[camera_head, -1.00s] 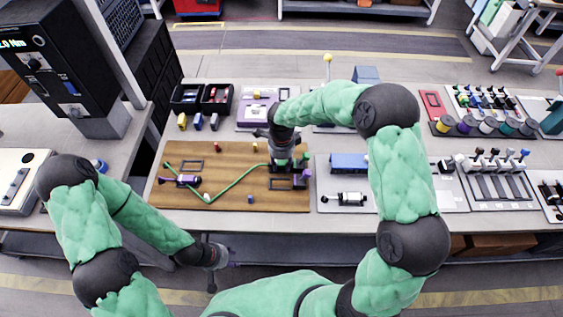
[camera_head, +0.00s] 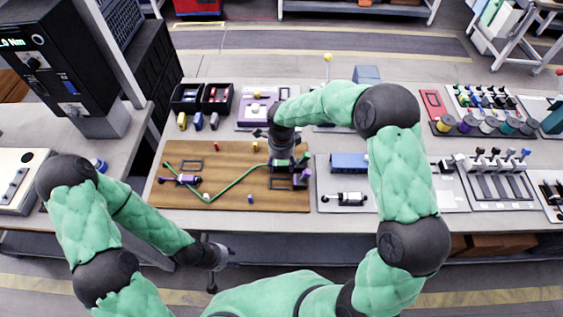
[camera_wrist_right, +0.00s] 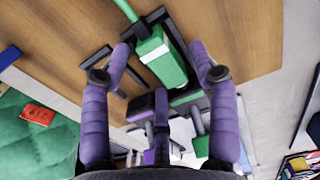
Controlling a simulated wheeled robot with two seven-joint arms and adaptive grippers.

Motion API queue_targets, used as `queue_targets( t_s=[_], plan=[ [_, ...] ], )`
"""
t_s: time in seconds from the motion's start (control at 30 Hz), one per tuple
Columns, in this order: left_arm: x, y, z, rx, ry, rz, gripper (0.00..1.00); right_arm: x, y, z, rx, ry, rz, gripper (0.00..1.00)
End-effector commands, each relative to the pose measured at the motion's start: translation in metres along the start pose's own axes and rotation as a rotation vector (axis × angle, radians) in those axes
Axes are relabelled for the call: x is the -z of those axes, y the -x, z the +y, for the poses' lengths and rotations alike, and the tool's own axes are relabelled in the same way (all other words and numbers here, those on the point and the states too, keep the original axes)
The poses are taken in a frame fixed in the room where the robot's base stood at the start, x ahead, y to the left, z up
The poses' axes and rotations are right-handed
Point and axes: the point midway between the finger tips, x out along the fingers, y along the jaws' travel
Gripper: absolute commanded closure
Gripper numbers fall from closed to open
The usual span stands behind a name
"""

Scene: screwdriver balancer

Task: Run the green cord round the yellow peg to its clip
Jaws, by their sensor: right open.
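The green cord (camera_head: 235,184) starts at the left of the brown board, bends at a small white peg (camera_head: 207,197) and runs up right to my right gripper. In the right wrist view the cord (camera_wrist_right: 126,9) ends in a green block (camera_wrist_right: 160,55) with a pale end, over a black frame outline. My right gripper (camera_head: 287,176) is open, its purple fingers apart on both sides of the block. My left gripper (camera_head: 217,258) hangs before the table edge; its jaws are unclear.
The brown board (camera_head: 165,199) also bears a red peg (camera_head: 216,146), a blue peg (camera_head: 250,199) and a purple clip-like part (camera_head: 181,180). Black bins (camera_head: 186,96) stand behind it. A grey plate with a blue block (camera_head: 348,162) lies to the right.

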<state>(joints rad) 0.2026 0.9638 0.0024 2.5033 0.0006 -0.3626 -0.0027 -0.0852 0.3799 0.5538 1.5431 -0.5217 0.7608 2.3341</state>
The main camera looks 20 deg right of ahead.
Motion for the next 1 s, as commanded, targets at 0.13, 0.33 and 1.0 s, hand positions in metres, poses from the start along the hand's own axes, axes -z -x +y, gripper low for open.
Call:
queue_targets(
  t_s=[0.13, 0.33, 1.0],
  plan=[
    [0.0, 0.0, 0.0, 0.0, 0.0, 0.0, 0.6, 0.0, 0.008, -0.001, 0.002, -0.001, 0.0, 0.38],
    [0.0, 0.0, 0.0, 0.0, 0.0, 0.0, 0.6, 0.0, 0.041, -0.002, 0.005, 0.0, -0.001, 0.38],
    [0.0, 0.0, 0.0, 0.0, 0.0, 0.0, 0.6, 0.0, 0.12, 0.0, 0.0, 0.001, 0.0, 0.38]
  ],
)
